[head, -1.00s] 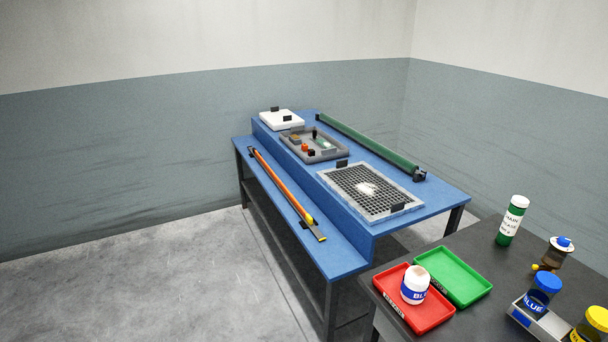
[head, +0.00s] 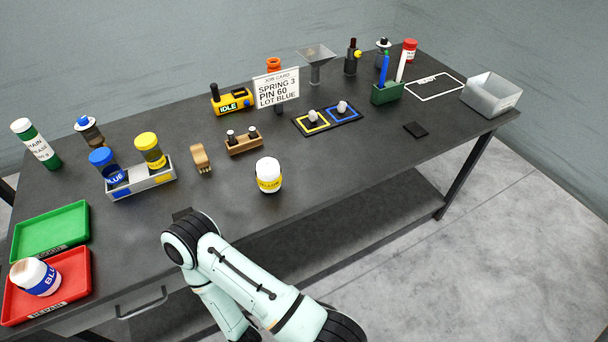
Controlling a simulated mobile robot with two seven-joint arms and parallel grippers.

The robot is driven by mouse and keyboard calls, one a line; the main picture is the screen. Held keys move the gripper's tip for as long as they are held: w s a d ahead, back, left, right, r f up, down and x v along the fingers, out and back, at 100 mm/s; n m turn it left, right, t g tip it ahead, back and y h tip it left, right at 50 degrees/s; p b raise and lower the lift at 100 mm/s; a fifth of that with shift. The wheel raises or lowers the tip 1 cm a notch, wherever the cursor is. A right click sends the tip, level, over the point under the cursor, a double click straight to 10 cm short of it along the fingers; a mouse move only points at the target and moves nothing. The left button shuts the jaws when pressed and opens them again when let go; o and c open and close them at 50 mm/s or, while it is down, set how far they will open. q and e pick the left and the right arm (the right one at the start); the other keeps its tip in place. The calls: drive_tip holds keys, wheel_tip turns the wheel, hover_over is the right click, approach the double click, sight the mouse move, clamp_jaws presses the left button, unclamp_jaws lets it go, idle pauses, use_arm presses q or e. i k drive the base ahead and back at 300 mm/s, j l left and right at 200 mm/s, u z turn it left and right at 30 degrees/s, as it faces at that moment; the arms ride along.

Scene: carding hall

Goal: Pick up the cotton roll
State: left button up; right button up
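Two white rolls with coloured labels are in the head view; which one is the cotton roll I cannot tell. One with a yellow band (head: 268,175) stands upright near the front edge of the dark table. The other, with a blue band (head: 36,277), sits in the red tray (head: 75,295) at the left and appears tilted in the picture. One of my arms comes in at the bottom middle, bent, in front of the table. Neither gripper shows, so nothing is seen held.
A green tray (head: 50,232) lies behind the red one. A grey rack (head: 142,181) holds a blue-capped and a yellow-capped jar. A job card (head: 276,90) reads spring 3, pin 60, lot blue. A grey bin (head: 491,94) stands at the right. The table's right front is mostly clear.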

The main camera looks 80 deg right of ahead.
sight(268, 172)
drive_tip(key=z, duration=2.55)
